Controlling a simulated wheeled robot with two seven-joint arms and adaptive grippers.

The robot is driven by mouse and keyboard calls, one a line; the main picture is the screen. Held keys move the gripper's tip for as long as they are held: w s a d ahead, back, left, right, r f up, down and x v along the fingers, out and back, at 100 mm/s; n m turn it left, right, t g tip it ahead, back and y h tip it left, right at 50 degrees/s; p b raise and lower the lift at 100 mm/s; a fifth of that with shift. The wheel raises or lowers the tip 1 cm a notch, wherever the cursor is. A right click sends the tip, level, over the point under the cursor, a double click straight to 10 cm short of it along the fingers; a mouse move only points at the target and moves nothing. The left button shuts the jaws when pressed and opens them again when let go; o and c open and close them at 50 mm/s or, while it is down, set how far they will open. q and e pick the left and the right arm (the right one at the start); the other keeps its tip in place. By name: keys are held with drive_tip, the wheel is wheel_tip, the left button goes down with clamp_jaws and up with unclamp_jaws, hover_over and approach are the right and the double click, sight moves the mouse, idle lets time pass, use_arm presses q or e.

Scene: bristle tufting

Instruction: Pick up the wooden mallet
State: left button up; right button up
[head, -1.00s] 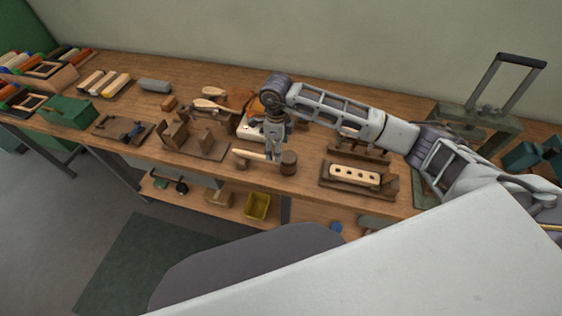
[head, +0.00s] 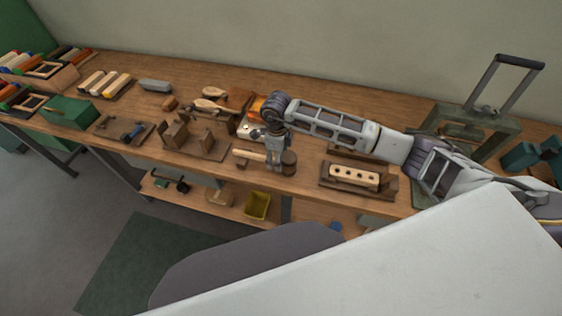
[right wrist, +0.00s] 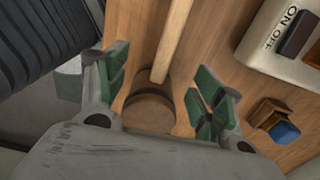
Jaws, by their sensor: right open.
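The wooden mallet lies on the bench near its front edge, with a pale handle (head: 248,154) pointing left and a dark round head (head: 289,163). My right gripper (head: 274,168) points down over the mallet, close to where the handle meets the head. In the right wrist view my open right gripper (right wrist: 158,95) has its green pads on either side of the mallet. The pale handle (right wrist: 174,40) runs up the picture from the round brown head (right wrist: 148,110). Neither pad visibly presses on it. My left gripper is not in view.
A white ON/OFF switch box (right wrist: 270,45) stands near my right gripper. Wooden fixture blocks (head: 193,143) stand left of the mallet, and a tray with a drilled pale block (head: 354,177) stands right. A lever press (head: 480,118) stands farther right. A yellow bin (head: 257,205) is below.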

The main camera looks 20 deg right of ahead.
drive_tip(key=shift+s+f, duration=0.1)
drive_tip(key=shift+f, duration=1.55)
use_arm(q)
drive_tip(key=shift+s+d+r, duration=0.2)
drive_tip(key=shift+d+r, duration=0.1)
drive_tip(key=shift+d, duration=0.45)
use_arm(e)
clamp_jaws()
